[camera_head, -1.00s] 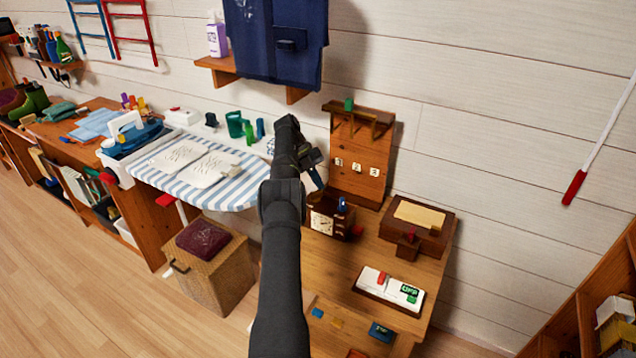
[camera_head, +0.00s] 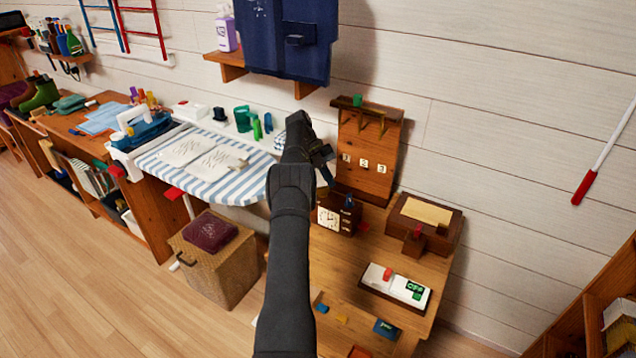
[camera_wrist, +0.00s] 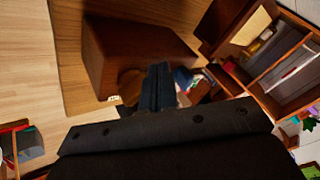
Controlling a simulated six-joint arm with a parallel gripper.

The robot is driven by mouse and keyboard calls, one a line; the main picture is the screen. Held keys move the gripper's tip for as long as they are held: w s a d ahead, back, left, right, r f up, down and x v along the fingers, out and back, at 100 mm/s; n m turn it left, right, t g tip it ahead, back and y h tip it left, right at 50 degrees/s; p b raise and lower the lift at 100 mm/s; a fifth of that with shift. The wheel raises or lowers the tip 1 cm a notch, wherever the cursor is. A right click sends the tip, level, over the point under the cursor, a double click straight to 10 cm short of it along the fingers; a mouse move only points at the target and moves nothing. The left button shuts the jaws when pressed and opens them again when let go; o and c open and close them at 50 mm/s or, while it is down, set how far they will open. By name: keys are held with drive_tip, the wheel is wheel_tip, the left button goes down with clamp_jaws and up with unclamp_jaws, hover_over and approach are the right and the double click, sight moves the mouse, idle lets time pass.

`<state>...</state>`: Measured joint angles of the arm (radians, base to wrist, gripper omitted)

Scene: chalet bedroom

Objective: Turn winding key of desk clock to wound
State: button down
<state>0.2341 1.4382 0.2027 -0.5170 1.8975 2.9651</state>
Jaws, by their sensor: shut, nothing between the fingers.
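The desk clock (camera_head: 328,219) is a dark brown box with a pale square dial, standing on the wooden desk (camera_head: 320,262) in the head view. A small blue piece (camera_head: 348,202), perhaps the winding key, shows at its upper right; which way it is turned is too small to tell. My gripper (camera_head: 328,176) is above and just behind the clock, apart from the blue piece in the picture. In the wrist view my gripper (camera_wrist: 161,74) is shut and empty, its fingers in front of a brown box (camera_wrist: 125,55) that may be the clock. A brass-coloured round part is partly hidden behind the fingers.
A brown box with a tan top (camera_head: 426,211) stands right of the clock. A white panel with red and green parts (camera_head: 395,284) lies nearer the desk's front. An upright wooden board with numbered tags (camera_head: 366,180) rises behind. A striped ironing board (camera_head: 215,180) lies to the left.

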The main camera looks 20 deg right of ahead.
drive_tip(key=shift+w+a, duration=0.55)
drive_tip(key=shift+a, duration=0.05)
drive_tip(key=shift+n, duration=0.3)
